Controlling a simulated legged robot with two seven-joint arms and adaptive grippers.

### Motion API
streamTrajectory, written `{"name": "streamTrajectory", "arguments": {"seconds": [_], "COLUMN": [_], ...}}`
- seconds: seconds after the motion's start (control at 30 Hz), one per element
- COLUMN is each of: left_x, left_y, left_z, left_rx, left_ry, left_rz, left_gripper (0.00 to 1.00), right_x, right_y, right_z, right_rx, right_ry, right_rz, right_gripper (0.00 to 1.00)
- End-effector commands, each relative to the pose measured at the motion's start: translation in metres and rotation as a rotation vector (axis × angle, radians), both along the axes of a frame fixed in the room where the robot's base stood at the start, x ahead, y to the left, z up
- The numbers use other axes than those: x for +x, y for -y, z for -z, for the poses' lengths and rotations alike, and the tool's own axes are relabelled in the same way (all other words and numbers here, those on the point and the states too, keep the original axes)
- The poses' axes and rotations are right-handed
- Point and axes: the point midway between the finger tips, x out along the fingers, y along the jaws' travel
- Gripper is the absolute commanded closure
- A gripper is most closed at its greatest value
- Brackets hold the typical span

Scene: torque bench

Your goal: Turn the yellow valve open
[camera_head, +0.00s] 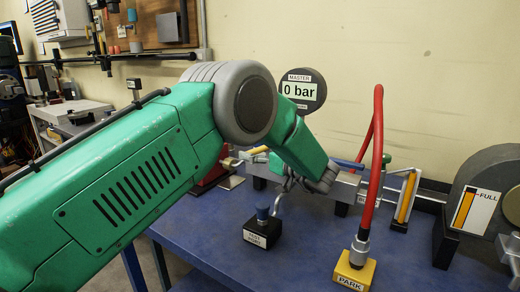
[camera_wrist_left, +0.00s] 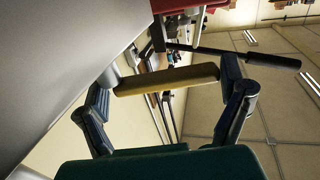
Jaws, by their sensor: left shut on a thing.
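A yellow bar-shaped handle (camera_wrist_left: 167,79) lies between the two fingertips of my left gripper (camera_wrist_left: 170,82) in the wrist view, and the gripper is shut on it. In the head view a yellow handle (camera_head: 257,150) shows just left of my green forearm, at the back of the blue bench. My left gripper (camera_head: 287,181) is low behind the forearm there, and its grip is mostly hidden. My right gripper is not in view.
A red hose (camera_head: 375,150) rises from a yellow PARK block (camera_head: 355,272). A black block (camera_head: 263,231) with a blue-grey top stands left of it. A grey drum (camera_head: 490,190) marked FULL is at right. The blue bench (camera_head: 310,255) is bare between the blocks.

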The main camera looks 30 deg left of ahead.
Motion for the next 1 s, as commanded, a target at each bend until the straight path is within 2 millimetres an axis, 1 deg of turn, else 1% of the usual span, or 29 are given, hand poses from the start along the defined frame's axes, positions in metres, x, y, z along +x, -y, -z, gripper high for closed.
{"name": "streamTrajectory", "arguments": {"seconds": [0.03, 0.3, 0.83, 0.87, 1.0], "left_x": [-0.002, -0.0043, -0.0056, -0.0056, -0.0047], "left_y": [-0.0036, 0.0004, 0.0015, 0.0015, 0.0029], "left_z": [0.0019, 0.0019, 0.002, 0.0021, 0.0014], "left_rx": [0.001, 0.003, 0.002, 0.002, 0.003], "left_ry": [0.001, -0.001, -0.004, -0.004, -0.003], "left_rz": [-0.038, -0.127, -0.147, -0.147, -0.143], "left_gripper": [0.62, 0.62, 0.62, 0.0, 0.0], "right_x": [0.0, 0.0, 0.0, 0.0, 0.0], "right_y": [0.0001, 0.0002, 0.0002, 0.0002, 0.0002], "right_z": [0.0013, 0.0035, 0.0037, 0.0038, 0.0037], "right_rx": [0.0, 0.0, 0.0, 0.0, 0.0], "right_ry": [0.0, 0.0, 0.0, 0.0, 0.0], "right_rz": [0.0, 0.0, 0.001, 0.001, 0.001], "right_gripper": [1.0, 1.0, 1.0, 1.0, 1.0]}}
